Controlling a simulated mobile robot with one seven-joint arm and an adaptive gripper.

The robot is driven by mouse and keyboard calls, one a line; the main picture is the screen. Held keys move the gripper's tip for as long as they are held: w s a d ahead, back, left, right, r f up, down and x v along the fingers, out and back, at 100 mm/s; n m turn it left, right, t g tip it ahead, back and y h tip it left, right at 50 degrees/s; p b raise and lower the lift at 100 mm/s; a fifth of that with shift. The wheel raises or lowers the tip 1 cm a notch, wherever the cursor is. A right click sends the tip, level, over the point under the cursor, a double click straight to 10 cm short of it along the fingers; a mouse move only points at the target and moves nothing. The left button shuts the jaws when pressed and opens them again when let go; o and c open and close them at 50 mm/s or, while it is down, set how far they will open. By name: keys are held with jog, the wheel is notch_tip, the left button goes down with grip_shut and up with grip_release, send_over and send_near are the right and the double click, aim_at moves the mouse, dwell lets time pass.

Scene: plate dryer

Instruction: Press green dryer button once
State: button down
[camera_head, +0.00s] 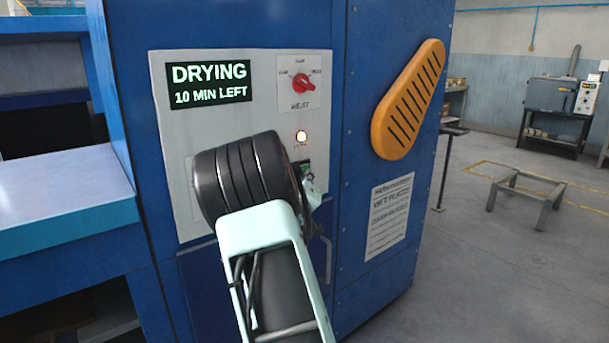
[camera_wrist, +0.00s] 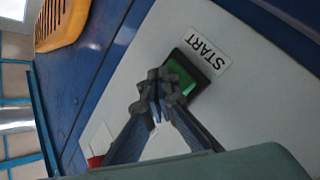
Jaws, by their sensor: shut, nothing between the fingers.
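The green button (camera_wrist: 180,76) sits in a dark square frame on the light panel, next to a START label (camera_wrist: 208,48). My gripper (camera_wrist: 160,88) is shut and empty, with its fingertips over the lower left edge of the button in the wrist view. I cannot tell whether the tips touch it. The light control panel (camera_head: 220,60) has a display (camera_head: 208,85) reading "DRYING 10 MIN LEFT". A round lamp (camera_head: 301,136) on it is lit white.
A red heat knob (camera_head: 303,83) is above the lamp. The blue dryer body (camera_head: 385,25) carries an orange vent cover (camera_head: 409,100) and a paper notice (camera_head: 391,214) to the right. A blue shelf (camera_head: 60,190) juts out at left.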

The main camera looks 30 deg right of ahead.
dwell(0.5)
jog(key=shift+s+b, duration=0.4)
jog(key=shift+s, duration=0.4)
jog(key=s, duration=0.1)
jog(key=s+b, duration=0.1)
jog(key=s, duration=0.3)
jog(key=shift+d+b, duration=0.25)
jog(key=shift+b, duration=0.05)
dwell(0.5)
